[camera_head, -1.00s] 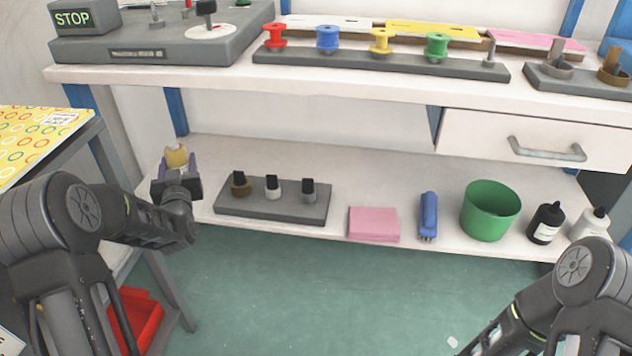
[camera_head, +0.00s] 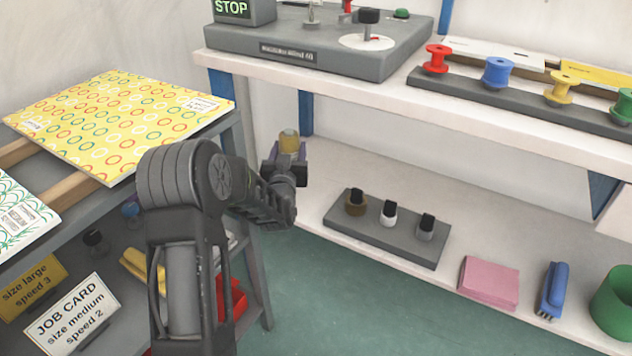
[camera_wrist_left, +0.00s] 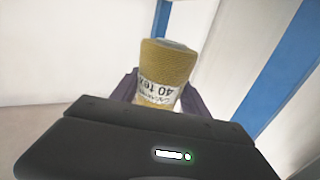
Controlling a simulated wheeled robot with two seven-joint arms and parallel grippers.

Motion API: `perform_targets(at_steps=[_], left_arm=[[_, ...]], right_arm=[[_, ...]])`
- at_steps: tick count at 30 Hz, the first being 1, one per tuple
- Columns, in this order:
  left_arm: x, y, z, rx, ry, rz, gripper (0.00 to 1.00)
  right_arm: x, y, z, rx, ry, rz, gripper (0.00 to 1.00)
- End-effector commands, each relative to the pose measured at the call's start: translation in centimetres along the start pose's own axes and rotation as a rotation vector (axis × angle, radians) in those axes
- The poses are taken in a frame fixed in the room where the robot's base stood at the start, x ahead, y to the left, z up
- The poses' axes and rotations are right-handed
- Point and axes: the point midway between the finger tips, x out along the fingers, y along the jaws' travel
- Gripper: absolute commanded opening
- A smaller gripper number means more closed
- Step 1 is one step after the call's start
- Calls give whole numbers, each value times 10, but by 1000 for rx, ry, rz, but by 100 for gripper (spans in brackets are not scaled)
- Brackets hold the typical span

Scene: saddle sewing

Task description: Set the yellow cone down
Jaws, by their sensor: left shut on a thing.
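The yellow cone (camera_head: 289,141) is a thread cone in my left gripper (camera_head: 290,155), near the left end of the white lower shelf. In the left wrist view the yellow cone (camera_wrist_left: 168,72) stands between the purple fingers of the left gripper (camera_wrist_left: 160,88), with a white label reading "40 tex" upside down. The fingers are shut on it. My arm hides its base in the head view, so I cannot tell whether it touches the shelf. My right gripper is out of view.
A grey block with several dark-topped pieces (camera_head: 386,232) stands on the lower shelf (camera_head: 350,165), right of the gripper. Further right are a pink stack (camera_head: 489,283), a blue brush (camera_head: 553,291) and a green bin (camera_head: 615,310). A side rack (camera_head: 235,135) with job cards is at left.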

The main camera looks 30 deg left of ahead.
Motion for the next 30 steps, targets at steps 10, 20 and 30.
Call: perform_targets(at_steps=[10,20,30], left_arm=[[0,0,50,0,2,0,4],[0,0,55,0,0,0,4],[0,0,87,0,2,0,4]], right_arm=[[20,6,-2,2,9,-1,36],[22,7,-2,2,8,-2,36],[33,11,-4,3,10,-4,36]])
